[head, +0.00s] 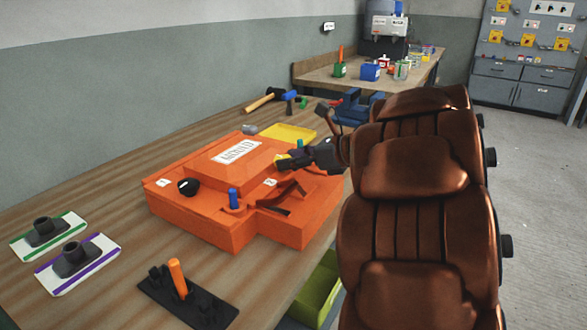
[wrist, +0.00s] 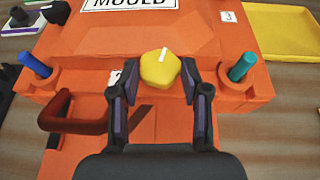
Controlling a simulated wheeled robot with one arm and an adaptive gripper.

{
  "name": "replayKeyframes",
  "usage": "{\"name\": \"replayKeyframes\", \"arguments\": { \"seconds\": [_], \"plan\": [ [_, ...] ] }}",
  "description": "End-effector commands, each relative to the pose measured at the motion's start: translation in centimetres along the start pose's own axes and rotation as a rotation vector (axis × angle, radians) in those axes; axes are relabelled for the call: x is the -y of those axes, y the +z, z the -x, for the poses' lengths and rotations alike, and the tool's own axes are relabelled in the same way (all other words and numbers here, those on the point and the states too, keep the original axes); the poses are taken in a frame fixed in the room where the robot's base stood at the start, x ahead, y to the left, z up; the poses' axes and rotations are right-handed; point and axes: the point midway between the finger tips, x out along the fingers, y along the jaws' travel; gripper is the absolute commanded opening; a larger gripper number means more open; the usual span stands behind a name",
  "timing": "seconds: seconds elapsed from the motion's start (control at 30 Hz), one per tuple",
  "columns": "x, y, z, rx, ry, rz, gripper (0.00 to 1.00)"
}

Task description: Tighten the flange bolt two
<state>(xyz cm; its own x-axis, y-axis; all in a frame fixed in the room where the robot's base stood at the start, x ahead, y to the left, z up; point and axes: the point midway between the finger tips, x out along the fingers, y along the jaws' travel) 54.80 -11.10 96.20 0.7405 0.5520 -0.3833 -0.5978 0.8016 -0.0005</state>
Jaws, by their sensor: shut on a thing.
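The orange mould (head: 215,225) lies on the wooden bench with a raised, labelled top. A yellow lobed knob with a white mark (wrist: 160,68) sits on its front edge beside the number 2 label (head: 270,182), which is mostly hidden in the wrist view. I take this knob to be flange bolt two. My gripper (wrist: 160,90) is shut on the knob, one finger on each side. The white mark points up, slightly right, in the wrist view. In the head view my gripper (head: 292,160) covers part of the knob. What lies under the knob is hidden.
A blue pin (wrist: 35,65) and a teal pin (wrist: 242,66) stand left and right of my gripper. A dark red handle (wrist: 72,118) is close to my left finger. A black knob (head: 188,187) sits by label 1. A yellow tray (head: 288,132) lies behind the mould.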

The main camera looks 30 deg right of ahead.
Motion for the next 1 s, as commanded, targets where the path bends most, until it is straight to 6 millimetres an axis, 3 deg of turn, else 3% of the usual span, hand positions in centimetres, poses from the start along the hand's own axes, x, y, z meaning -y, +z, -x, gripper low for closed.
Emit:
{"name": "replayKeyframes", "arguments": {
  "seconds": [1.0],
  "plan": [
    [-0.49, -0.05, -0.11, 0.001, -0.173, -0.069, 0.12]
  ]
}}
